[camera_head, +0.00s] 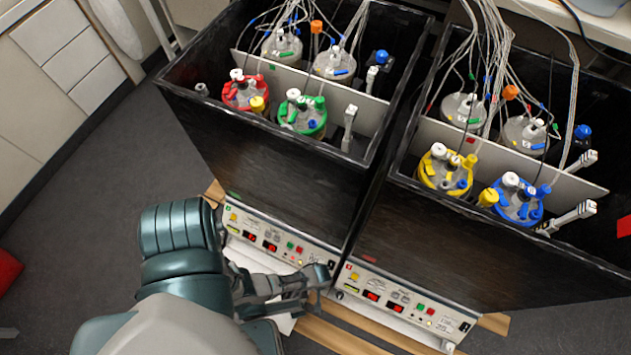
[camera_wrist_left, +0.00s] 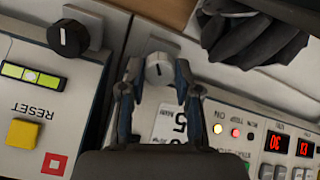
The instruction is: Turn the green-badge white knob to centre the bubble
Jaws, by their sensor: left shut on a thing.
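The white knob (camera_wrist_left: 158,68) is at one end of the left unit's front panel, which carries the green badge (camera_head: 228,204) in the head view. A dark pointer line marks its face. My left gripper (camera_wrist_left: 156,86) has its fingers on either side of the knob and is shut on it. In the head view my left gripper (camera_head: 322,276) is at the right end of that panel and hides the knob. My right gripper is not in view.
The neighbouring red-badge unit shows a black knob (camera_wrist_left: 68,38), a yellow-green bubble level (camera_wrist_left: 33,76), a yellow reset button (camera_wrist_left: 22,134) and a red badge (camera_wrist_left: 53,164) beside my gripper. Vessels with coloured caps and loose cables stand in black boxes above.

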